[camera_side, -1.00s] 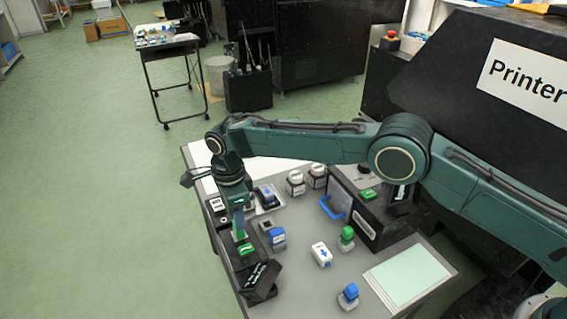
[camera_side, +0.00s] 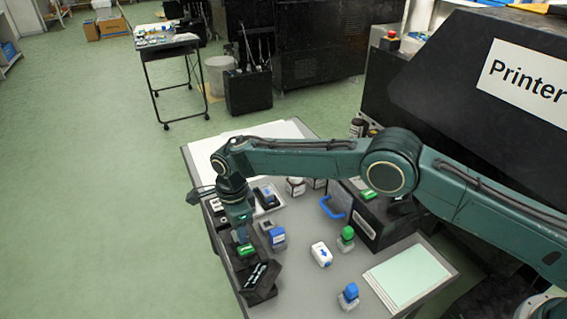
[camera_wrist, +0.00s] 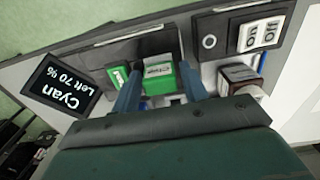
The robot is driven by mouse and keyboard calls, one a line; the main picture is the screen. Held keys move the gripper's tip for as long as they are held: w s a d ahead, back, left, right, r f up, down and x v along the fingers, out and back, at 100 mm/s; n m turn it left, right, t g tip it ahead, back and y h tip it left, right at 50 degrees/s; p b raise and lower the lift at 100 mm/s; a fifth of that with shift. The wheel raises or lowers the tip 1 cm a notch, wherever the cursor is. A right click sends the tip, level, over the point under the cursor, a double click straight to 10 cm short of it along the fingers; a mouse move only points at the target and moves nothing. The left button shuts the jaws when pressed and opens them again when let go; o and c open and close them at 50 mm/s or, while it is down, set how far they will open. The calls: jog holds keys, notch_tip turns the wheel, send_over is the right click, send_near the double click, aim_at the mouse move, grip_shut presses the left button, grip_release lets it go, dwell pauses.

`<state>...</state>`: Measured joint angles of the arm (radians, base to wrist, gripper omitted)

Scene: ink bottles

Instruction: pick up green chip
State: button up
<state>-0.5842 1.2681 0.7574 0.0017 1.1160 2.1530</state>
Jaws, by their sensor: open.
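My gripper (camera_side: 241,232) is open and low over the black holder at the table's left edge. In the wrist view, the fingers of my gripper (camera_wrist: 160,72) stand on either side of a green block (camera_wrist: 158,85) with a pale label. I cannot tell whether they touch it. A smaller green piece with a white mark (camera_wrist: 117,78) lies just left of the left finger, outside the jaws; it shows below my gripper in the side view (camera_side: 246,249). I cannot tell for certain which of the two is the green chip. My gripper hides the block in the side view.
A black display reading "Cyan Left 70 %" (camera_wrist: 59,88) stands close on the left. A blue-and-white block (camera_side: 277,237) is right of my gripper. A green-topped stamp (camera_side: 347,236) and white bottle (camera_side: 321,254) stand mid-table. Another green piece (camera_side: 369,194) lies on a black box.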

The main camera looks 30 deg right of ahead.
jog(key=c, duration=0.8)
jog(key=shift+r, duration=0.15)
notch_tip(320, 180, up, 20)
dwell(0.4)
dwell(0.6)
jog(key=shift+r, duration=1.3)
